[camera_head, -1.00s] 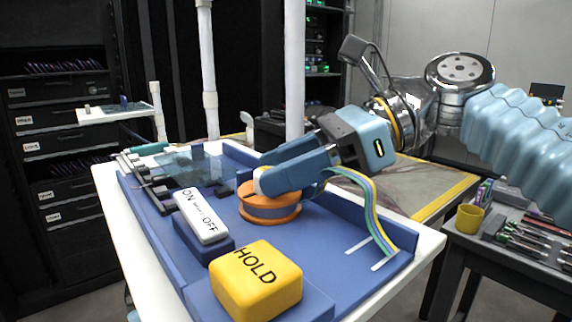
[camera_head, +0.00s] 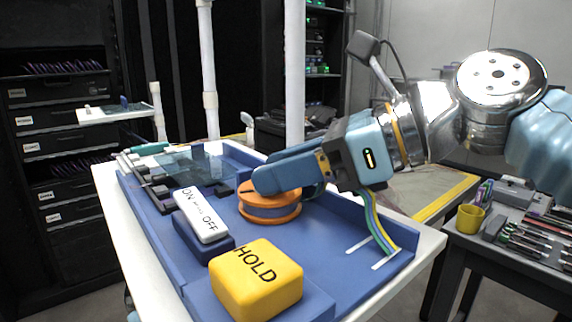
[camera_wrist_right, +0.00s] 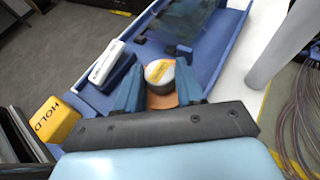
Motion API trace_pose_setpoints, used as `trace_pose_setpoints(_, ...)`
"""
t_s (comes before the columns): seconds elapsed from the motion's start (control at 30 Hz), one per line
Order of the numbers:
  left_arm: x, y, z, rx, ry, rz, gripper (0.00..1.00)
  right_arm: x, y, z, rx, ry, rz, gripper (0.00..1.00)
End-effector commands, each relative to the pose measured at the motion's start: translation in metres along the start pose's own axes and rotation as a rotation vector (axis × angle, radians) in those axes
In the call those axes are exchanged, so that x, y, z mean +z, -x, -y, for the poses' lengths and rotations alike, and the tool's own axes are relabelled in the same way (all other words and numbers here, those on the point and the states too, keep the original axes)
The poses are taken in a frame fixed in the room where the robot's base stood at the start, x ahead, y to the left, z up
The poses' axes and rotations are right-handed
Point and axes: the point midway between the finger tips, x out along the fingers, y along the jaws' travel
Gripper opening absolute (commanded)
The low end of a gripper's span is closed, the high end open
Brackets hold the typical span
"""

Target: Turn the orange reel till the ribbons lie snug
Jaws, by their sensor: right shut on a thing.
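The orange reel (camera_head: 270,209) sits on the blue tray (camera_head: 318,243), with a grey-blue band around its middle. My right gripper (camera_head: 262,183) comes in from the right and is over the reel's top. In the right wrist view the reel (camera_wrist_right: 162,101) shows below a round white knob (camera_wrist_right: 158,72) with an orange mark, and the fingers (camera_wrist_right: 158,85) lie on both sides of the knob, shut on it. Coloured ribbons (camera_head: 376,228) run down from behind my gripper to white strips at the tray's right. Their reel end is hidden. My left gripper is out of view.
A yellow HOLD block (camera_head: 256,280) and a white ON/OFF switch (camera_head: 201,214) stand in front and left of the reel. A clear plate (camera_head: 190,166) lies at the back of the tray. A yellow cup (camera_head: 470,218) and tools are on the right bench.

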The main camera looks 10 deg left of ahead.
Motion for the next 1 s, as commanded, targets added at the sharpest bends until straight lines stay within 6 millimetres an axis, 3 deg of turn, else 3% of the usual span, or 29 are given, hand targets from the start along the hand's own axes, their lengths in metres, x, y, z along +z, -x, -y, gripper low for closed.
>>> trace_pose_setpoints(0.4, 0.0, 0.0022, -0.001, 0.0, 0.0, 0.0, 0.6, 0.0005, 0.0, -0.0036, -0.181, -0.074, 0.0, 0.07)
trace_pose_setpoints(0.93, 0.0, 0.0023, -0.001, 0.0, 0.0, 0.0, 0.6, 0.0005, -0.0001, -0.0035, -0.205, -0.085, 0.001, 0.07)
trace_pose_setpoints(0.97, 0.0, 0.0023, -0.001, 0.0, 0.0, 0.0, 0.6, 0.0005, -0.0001, -0.0035, -0.205, -0.085, 0.001, 0.42)
trace_pose_setpoints(1.0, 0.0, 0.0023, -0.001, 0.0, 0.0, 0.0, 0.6, 0.0005, -0.0001, -0.0035, -0.205, -0.085, 0.0, 0.48)
